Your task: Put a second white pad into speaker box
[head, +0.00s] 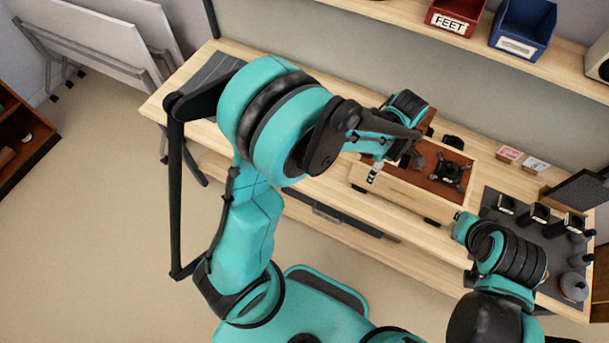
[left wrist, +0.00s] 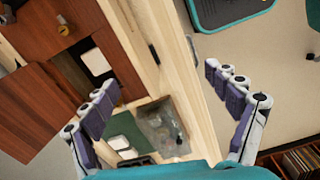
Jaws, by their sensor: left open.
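The speaker box (head: 400,188) stands on the bench, with pale wood sides and a red-brown interior or panel. In the left wrist view, red-brown wood (left wrist: 85,22) has a dark opening with a white pad (left wrist: 95,62) in it. Other white pieces (left wrist: 120,143) lie near a green surface; I cannot tell whether they are pads. My left gripper (left wrist: 160,75) is open and empty, its fingers spread over the pale wood edge. In the head view it is over the box's left part, partly hidden by my arm. My right arm is at lower right; its fingers do not show.
A dark mat (head: 488,207) with several black parts lies at the bench's right. A grey tray (left wrist: 163,128) shows in the left wrist view. A red bin (head: 453,18) and a blue bin (head: 522,27) stand on the shelf above.

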